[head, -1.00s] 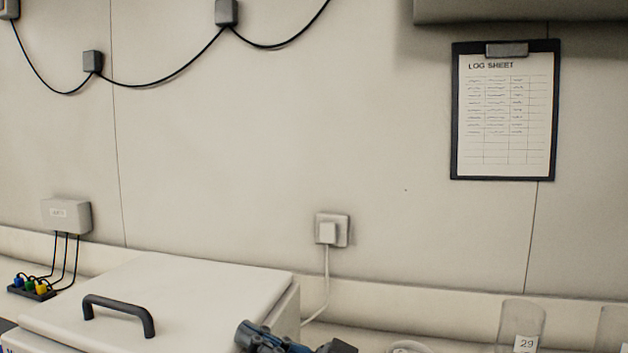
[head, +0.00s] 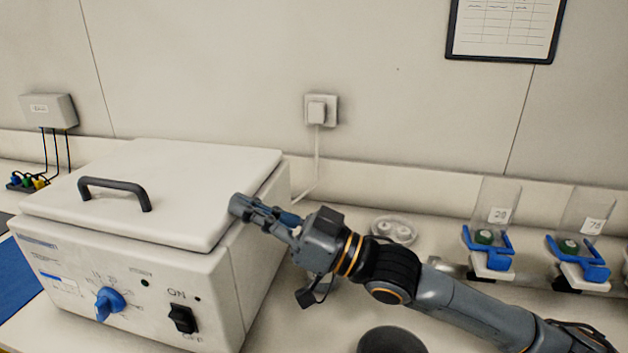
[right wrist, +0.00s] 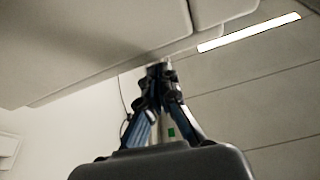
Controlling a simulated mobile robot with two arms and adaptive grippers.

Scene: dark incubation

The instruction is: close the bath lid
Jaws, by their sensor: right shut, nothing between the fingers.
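The white bath (head: 130,290) stands at the left in the head view, with a blue dial and a black ON/OFF switch on its front. Its white lid (head: 200,190) lies flat over the top, with a dark arched handle (head: 115,188) near its front left. I cannot tell whether a thin gap is left under the lid. My right gripper (head: 240,206) is shut and empty at the lid's right edge; I cannot tell if it touches. The right wrist view shows its fingers (right wrist: 160,80) together. My left gripper is not in view.
A wall plug (head: 317,110) with a white cord is behind the bath. Right of my arm stand two blue-clipped holders (head: 488,250) with clear numbered plates. A clear round dish (head: 394,230) and a dark round object (head: 392,341) lie on the counter. A blue mat (head: 35,290) is at left.

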